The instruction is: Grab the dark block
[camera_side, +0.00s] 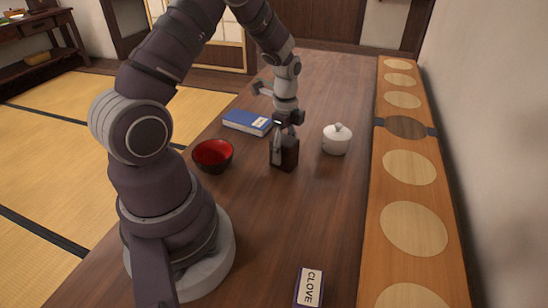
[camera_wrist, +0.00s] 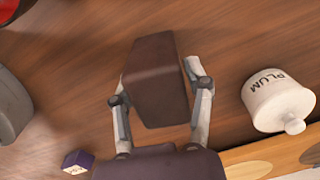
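The dark block (camera_wrist: 158,95) is a dark brown box between the two fingers of my gripper (camera_wrist: 158,76) in the wrist view. In the side view the block (camera_side: 290,154) stands on the wooden table, partly hidden by my gripper (camera_side: 281,146). My gripper points down at it, one finger on each side. The fingers look open around the block, with a narrow gap beside the right finger in the wrist view. Contact at the fingertips is hard to see.
A white lidded pot (camera_side: 336,140) labelled PLUM (camera_wrist: 275,98) stands close at the right. A red-and-black bowl (camera_side: 212,155) and a blue book (camera_side: 247,122) lie left. A small purple box (camera_wrist: 77,162), a CLOVE box (camera_side: 309,287) and a board with pale discs (camera_side: 412,200) are also near.

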